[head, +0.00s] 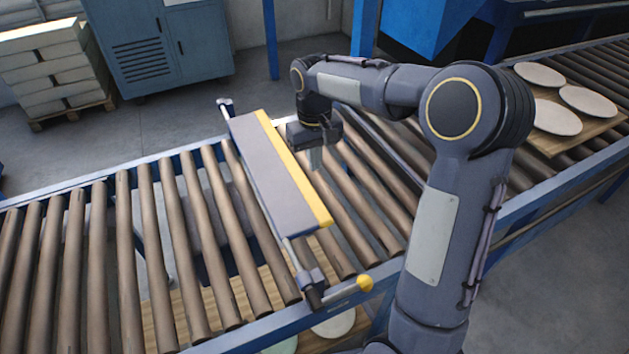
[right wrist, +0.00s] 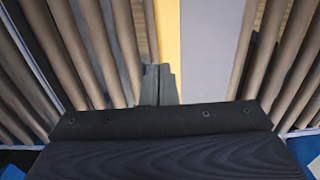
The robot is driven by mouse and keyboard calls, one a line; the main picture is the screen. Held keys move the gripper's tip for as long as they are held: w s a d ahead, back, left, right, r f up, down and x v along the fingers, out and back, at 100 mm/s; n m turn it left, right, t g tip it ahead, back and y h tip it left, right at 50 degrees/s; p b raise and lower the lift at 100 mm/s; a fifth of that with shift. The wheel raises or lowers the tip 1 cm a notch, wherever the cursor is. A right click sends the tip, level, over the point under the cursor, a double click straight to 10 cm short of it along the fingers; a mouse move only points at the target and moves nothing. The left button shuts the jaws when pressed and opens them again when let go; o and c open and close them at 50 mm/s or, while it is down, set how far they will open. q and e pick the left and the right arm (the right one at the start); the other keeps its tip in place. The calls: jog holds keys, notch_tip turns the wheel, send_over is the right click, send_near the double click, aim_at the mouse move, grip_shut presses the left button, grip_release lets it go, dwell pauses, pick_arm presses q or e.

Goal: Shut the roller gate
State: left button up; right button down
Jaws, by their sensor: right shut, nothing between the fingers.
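The roller gate (head: 268,180) is a long grey panel with a yellow edge, lying across the brown rollers. My right gripper (head: 315,160) points down beside the yellow edge, toward the far half of the gate. Its fingers are shut and empty. In the right wrist view the shut fingers (right wrist: 158,85) are close beside the yellow strip (right wrist: 167,35) and grey panel (right wrist: 210,45); contact is unclear. My left gripper is not in view.
A wooden board (head: 551,139) with several pale round plates is on the rollers at the right. More boards and plates are partly visible below the rollers. A blue cabinet (head: 160,45) and stacked pale slabs (head: 55,65) stand behind. The rollers left of the gate are clear.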

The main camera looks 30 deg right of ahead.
aim_at(318, 198)
notch_tip(318, 198, down, 7)
jog(key=shift+f+p, duration=0.2)
jog(key=shift+p, duration=0.15)
dwell(0.3)
jog(key=f+y+b, duration=0.1)
jog(key=f, duration=0.1)
jog(key=f+y+b, duration=0.1)
jog(key=f+y, duration=0.1)
jog(key=d+f+y+b, duration=0.1)
jog(key=f+y+b, duration=0.1)
jog(key=shift+f, duration=0.2)
jog(key=a+f+y+b, duration=0.1)
jog(key=f+y+b, duration=0.3)
jog(key=a+f+y+b, duration=0.1)
jog(key=f+y+b, duration=0.1)
jog(key=b, duration=0.1)
jog(key=shift+a+t, duration=0.3)
jog(key=shift+a, duration=0.05)
jog(key=shift+w+a+f+y+b, duration=0.1)
jog(key=shift+a+f+y+b, duration=0.2)
jog(key=shift+a+y+b, duration=0.35)
jog(key=shift+a+f+b, duration=0.3)
jog(key=shift+b, duration=0.05)
